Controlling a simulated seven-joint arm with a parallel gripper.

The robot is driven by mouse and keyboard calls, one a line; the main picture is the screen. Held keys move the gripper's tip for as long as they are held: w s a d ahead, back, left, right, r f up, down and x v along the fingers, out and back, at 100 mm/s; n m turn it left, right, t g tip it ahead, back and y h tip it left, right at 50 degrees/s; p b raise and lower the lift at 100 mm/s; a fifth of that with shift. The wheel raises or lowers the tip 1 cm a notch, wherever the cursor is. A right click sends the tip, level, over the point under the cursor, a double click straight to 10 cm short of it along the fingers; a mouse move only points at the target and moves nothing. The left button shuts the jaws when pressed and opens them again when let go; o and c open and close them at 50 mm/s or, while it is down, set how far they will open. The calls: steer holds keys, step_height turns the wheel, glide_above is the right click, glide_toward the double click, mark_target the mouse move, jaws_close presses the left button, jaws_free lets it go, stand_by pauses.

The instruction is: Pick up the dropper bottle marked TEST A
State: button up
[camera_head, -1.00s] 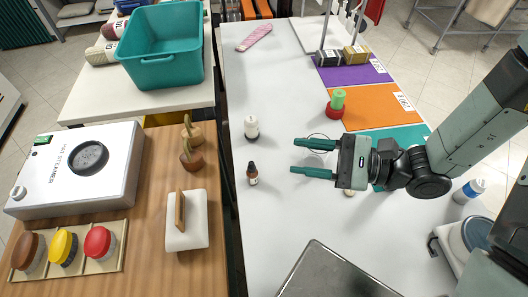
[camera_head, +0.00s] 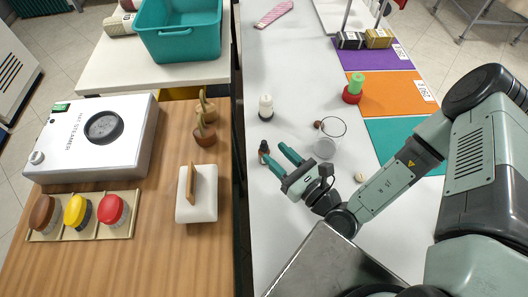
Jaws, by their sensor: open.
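A small dark dropper bottle (camera_head: 264,147) with a black top stands on the white table near its left edge. Its lower part is hidden behind a fingertip, and no marking on it can be read. My gripper (camera_head: 273,152) is open, its two green fingers pointing up and left toward the bottle. One fingertip overlaps the bottle in the picture; I cannot tell whether they touch. The jaws hold nothing.
A ring with a brown tag (camera_head: 319,125) and a small grey round dish (camera_head: 324,148) lie to the right. A metal tray (camera_head: 330,265) is in front. A red-based green object (camera_head: 355,88) stands at the mats.

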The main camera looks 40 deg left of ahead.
mark_target(266, 144)
steer(key=a, duration=0.4)
steer(key=w+a, duration=0.1)
steer(key=shift+a+f, duration=0.1)
steer(key=shift+a, duration=0.3)
jaws_close()
